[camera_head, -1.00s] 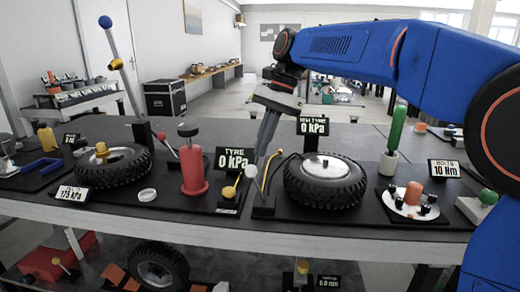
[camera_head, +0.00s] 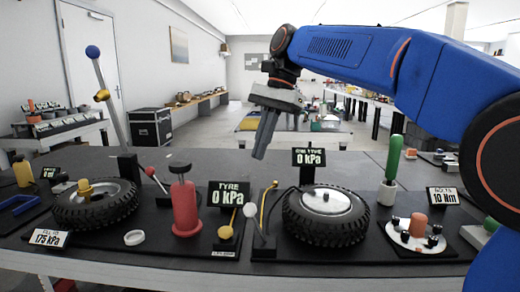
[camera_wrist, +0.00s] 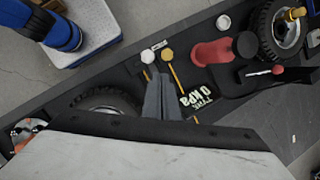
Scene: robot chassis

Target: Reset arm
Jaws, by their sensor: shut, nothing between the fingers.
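My gripper (camera_head: 262,150) hangs from my blue arm above the middle of the table (camera_head: 240,163). Its grey fingers are together with nothing between them, and they point down in the air behind the tyre displays. In the wrist view the closed fingers (camera_wrist: 162,98) point toward the table's tools, near the "TYRE 0 kPa" sign (camera_wrist: 198,102). The fingers appear apart from every object.
Below stand two tyres, at left (camera_head: 95,208) and right (camera_head: 326,216), a red pump (camera_head: 185,205), a tall blue-knobbed lever (camera_head: 108,95), a green-handled tool (camera_head: 391,165) and a wheel-nut plate (camera_head: 418,236). The space around my gripper is clear.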

